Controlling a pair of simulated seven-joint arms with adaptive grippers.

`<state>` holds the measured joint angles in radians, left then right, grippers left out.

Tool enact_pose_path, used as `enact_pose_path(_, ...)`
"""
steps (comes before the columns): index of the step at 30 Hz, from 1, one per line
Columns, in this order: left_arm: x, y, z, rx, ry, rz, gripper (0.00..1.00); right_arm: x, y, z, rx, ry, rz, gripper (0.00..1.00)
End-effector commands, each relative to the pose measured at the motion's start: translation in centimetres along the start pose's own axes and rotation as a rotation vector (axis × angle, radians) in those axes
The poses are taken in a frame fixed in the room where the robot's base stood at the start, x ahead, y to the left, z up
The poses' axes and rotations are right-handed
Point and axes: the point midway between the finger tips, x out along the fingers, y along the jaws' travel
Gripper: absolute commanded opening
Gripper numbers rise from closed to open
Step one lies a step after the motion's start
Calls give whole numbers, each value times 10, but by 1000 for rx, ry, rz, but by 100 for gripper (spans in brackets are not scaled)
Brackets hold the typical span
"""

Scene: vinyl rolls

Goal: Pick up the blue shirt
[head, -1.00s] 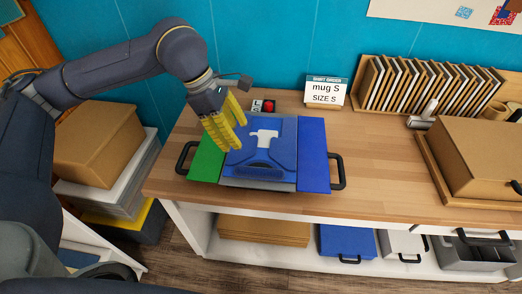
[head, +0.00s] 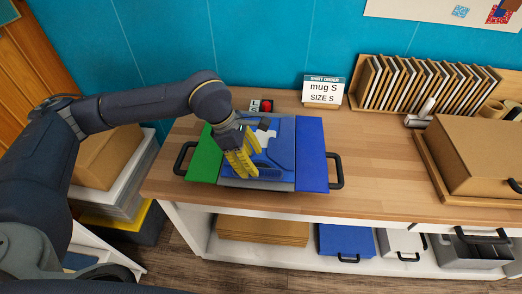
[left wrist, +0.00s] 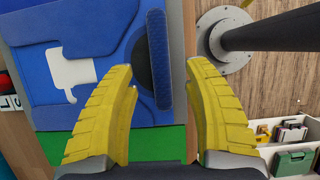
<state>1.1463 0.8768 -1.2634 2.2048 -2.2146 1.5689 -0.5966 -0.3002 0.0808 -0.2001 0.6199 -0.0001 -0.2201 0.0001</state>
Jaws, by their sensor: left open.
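The blue shirt (head: 284,150) lies flat on a folding board, with a white mug print (left wrist: 75,72) on it. Its collar, a ribbed blue band around a dark neck opening (left wrist: 143,62), is at the board's front edge. The board has a green left panel (head: 206,155) and a blue right panel (head: 312,155). My left gripper (head: 243,170) is over the shirt's left front part, near the collar, fingers pointing down. In the left wrist view its yellow fingers (left wrist: 162,90) are open, one on each side of the collar edge. Contact with the cloth cannot be told. My right gripper is not in view.
Black handles (head: 337,170) flank the board. A sign (head: 322,91) reading "mug S, SIZE S" and a small red button (head: 267,106) stand behind it. A rack of frames (head: 428,85) and a cardboard box (head: 480,155) are at right.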

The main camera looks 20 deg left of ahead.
Motion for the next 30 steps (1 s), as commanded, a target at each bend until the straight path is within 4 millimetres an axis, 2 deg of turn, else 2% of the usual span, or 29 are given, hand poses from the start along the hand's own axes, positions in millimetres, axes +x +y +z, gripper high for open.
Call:
enact_pose_path(10,40,-1,0,0,0,-3,51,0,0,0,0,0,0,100)
enact_pose_path(20,46,0,0,0,0,0,51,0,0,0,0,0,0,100)
enact_pose_path(30,46,0,0,0,0,0,11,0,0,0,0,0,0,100)
